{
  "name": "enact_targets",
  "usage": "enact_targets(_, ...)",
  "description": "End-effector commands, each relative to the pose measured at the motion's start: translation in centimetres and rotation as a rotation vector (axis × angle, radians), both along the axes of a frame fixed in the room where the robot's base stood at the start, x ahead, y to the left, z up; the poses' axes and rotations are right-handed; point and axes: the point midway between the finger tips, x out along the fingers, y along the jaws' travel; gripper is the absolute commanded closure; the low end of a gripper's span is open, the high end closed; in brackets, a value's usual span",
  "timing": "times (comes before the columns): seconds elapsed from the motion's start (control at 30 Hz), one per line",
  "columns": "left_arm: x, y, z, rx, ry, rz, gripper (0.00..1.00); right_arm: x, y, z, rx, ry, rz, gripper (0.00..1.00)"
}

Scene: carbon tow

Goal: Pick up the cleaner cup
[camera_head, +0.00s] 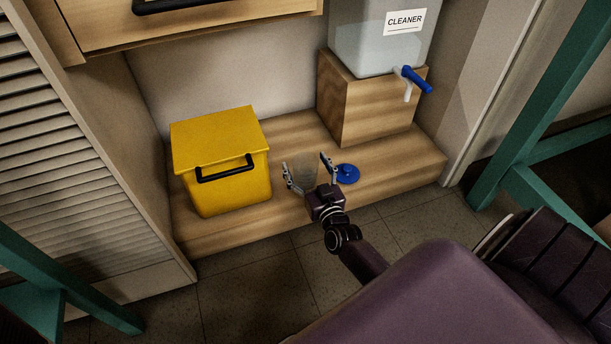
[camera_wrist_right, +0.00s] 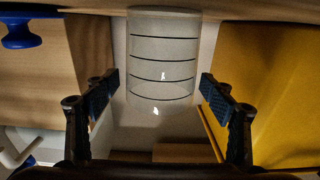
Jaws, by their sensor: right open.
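The cleaner cup (camera_head: 301,172) is a clear, see-through cup on the low wooden platform, between the yellow bin and the blue lid. In the right wrist view the cup (camera_wrist_right: 162,55) shows several dark level lines on its side. My right gripper (camera_head: 307,166) is open, with one finger on each side of the cup. In the wrist view a gap shows between each finger pad and the cup wall, so the right gripper (camera_wrist_right: 160,86) is around it without visible contact. My left gripper is not in view.
A yellow bin (camera_head: 222,165) with a black handle stands left of the cup. A blue lid-like disc (camera_head: 347,174) lies close to its right. A wooden block (camera_head: 367,110) behind carries the CLEANER tank (camera_head: 378,45) with a blue-handled tap (camera_head: 415,80). A drawer (camera_head: 185,25) overhangs at upper left.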

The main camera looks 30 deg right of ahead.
Motion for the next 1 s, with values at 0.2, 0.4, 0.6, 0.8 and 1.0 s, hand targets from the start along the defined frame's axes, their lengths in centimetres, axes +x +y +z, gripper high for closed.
enact_targets(0.2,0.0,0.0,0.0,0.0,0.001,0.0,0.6,0.0,0.0,0.1,0.0,0.0,0.0,0.29)
enact_targets(0.4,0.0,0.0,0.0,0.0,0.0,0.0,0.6,0.0,0.0,0.1,0.0,0.0,0.0,0.51)
enact_targets(0.6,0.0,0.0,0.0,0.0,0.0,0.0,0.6,0.0,0.0,0.1,0.0,0.0,0.0,0.61)
enact_targets(0.8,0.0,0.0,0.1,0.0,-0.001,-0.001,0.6,0.0,0.0,0.2,0.0,-0.001,0.0,0.61)
enact_targets(1.0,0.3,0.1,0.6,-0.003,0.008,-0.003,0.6,0.0,0.0,1.3,0.001,-0.002,0.0,0.61)
